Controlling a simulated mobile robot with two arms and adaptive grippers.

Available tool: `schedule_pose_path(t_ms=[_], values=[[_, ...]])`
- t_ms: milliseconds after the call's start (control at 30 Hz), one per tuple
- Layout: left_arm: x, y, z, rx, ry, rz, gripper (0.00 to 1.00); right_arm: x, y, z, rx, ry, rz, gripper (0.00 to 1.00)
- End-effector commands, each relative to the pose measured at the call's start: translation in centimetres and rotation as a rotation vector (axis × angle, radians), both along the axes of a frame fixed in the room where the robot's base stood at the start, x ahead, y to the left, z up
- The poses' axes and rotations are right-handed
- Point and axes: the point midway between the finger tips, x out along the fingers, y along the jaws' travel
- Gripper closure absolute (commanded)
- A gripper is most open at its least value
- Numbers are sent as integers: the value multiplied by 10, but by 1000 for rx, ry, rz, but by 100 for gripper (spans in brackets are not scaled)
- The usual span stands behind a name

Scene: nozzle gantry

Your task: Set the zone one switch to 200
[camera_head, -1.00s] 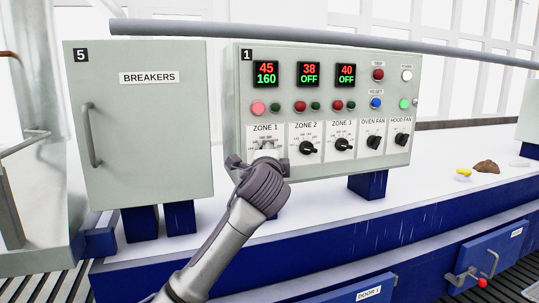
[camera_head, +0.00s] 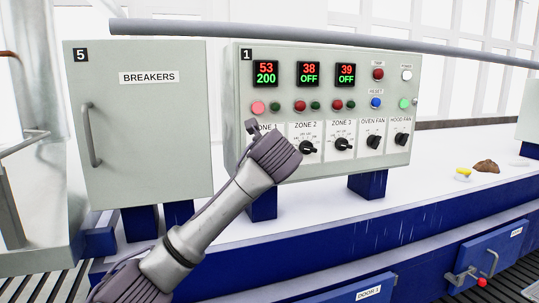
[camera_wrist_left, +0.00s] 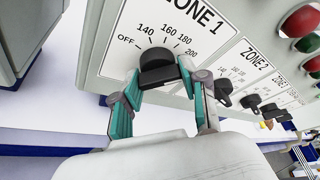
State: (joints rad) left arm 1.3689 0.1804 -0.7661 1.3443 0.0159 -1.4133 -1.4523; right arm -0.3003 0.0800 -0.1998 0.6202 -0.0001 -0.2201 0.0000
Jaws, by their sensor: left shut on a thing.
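The zone one switch (camera_wrist_left: 157,66) is a black knob on a white plate marked OFF, 140, 160, 180 and 200 in the left wrist view. My left gripper (camera_wrist_left: 162,88) is shut on it, one teal-padded finger on each side. I cannot tell for sure which mark its pointer faces. In the head view my left gripper (camera_head: 262,132) is at the panel and hides the switch and much of its plate. The zone one display (camera_head: 265,73) shows 53 in red above 200 in green. My right gripper is not in view.
The zone 2 knob (camera_head: 308,148), zone 3 knob (camera_head: 344,144), oven fan knob (camera_head: 374,142) and hood fan knob (camera_head: 401,139) sit in a row to the right. The breakers cabinet (camera_head: 140,125) stands left of the panel. A grey pipe (camera_head: 300,38) runs above.

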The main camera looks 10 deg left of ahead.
Motion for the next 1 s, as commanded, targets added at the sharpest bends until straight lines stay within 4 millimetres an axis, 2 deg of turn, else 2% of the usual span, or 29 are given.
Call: schedule_pose_path(t_ms=[667,700,800,833,1000], values=[[0,0,-2,49,32,1,91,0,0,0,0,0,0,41],[0,0,-2,49,32,1,50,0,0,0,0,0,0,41],[0,0,-1,49,31,1,33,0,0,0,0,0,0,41],[0,0,-1,49,31,1,31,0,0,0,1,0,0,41],[0,0,-1,48,29,0,31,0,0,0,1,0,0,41]])
